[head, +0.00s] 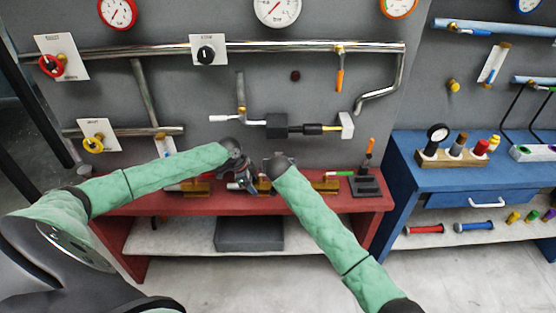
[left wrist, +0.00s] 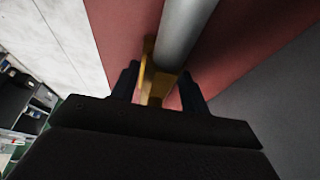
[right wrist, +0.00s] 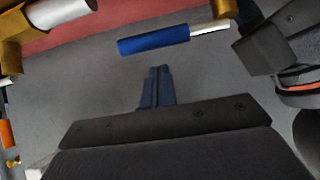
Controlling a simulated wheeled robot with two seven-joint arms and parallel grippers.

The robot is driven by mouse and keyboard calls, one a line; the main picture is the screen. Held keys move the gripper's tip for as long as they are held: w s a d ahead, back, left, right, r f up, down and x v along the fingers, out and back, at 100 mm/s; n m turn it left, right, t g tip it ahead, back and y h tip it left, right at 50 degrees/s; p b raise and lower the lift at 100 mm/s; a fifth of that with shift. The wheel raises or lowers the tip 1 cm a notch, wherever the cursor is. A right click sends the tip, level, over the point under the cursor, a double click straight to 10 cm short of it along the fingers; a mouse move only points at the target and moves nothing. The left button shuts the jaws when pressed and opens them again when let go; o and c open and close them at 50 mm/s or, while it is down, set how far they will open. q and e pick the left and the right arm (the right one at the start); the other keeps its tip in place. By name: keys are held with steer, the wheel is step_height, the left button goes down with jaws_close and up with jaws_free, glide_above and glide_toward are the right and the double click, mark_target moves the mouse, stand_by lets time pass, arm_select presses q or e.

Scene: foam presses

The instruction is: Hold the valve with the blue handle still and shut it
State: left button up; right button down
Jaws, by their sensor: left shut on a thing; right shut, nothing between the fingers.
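The blue handle (right wrist: 153,39) shows in the right wrist view, joined by a bright metal stem to a brass valve body (right wrist: 222,8) at the top right. The handle lies roughly crosswise in that picture. In the left wrist view my left gripper (left wrist: 160,88) is shut on the brass valve body (left wrist: 150,76), beside a grey pipe. In the head view my left gripper (head: 243,182) is low over the red bench. My right gripper (right wrist: 157,72) is shut and empty, with its fingertips a little short of the handle and apart from it. In the head view the blue handle is hidden behind my arms.
The red bench (head: 120,207) also carries a valve with a green handle (head: 340,173) and a dark stand (head: 365,187) at the right. Another brass valve (right wrist: 10,55) is at the left of the right wrist view. Pipes and gauges fill the wall behind.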

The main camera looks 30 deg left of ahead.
steer(key=shift+s+d+f, duration=0.45)
steer(key=shift+s+f, duration=0.2)
steer(key=shift+s, duration=0.15)
steer(key=shift+s, duration=0.1)
steer(key=shift+s+d, duration=0.35)
steer(key=shift+s, duration=0.5)
steer(key=shift+w, duration=0.15)
steer(key=shift+w+a, duration=0.4)
steer(key=shift+w, duration=0.2)
